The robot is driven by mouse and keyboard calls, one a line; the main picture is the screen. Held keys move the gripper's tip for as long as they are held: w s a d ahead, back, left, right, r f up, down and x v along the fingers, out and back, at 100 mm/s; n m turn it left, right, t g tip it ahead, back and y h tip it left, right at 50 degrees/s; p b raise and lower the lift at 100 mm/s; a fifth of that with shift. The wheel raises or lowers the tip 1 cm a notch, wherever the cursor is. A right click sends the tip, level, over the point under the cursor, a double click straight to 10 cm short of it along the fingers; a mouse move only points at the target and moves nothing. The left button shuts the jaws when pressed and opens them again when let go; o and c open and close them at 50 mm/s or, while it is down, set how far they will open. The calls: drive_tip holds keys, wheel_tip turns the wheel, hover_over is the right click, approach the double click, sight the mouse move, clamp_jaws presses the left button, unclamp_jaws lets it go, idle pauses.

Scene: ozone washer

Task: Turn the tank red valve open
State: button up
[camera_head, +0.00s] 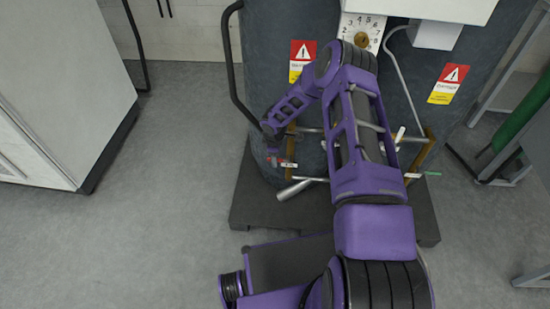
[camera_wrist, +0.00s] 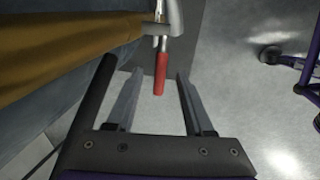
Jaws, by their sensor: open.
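The red valve handle (camera_wrist: 160,76) is a short red lever on a metal pipe fitting, in the upper middle of the wrist view. In the head view the red handle (camera_head: 287,164) is small, at the lower left front of the grey tank. My gripper (camera_wrist: 160,73) is open. In the wrist view the red lever's end lies between its fingertips, with a gap on each side; whether it is at the same depth as the fingers I cannot tell. In the head view my gripper (camera_head: 273,154) is just left of the red handle, partly hidden by my wrist.
The grey tank (camera_head: 285,30) stands on a dark base (camera_head: 262,215). A green-handled valve (camera_head: 432,173) is at the right.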

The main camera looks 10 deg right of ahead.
drive_tip(key=shift+f, duration=0.2)
clamp_jaws()
idle(1.4)
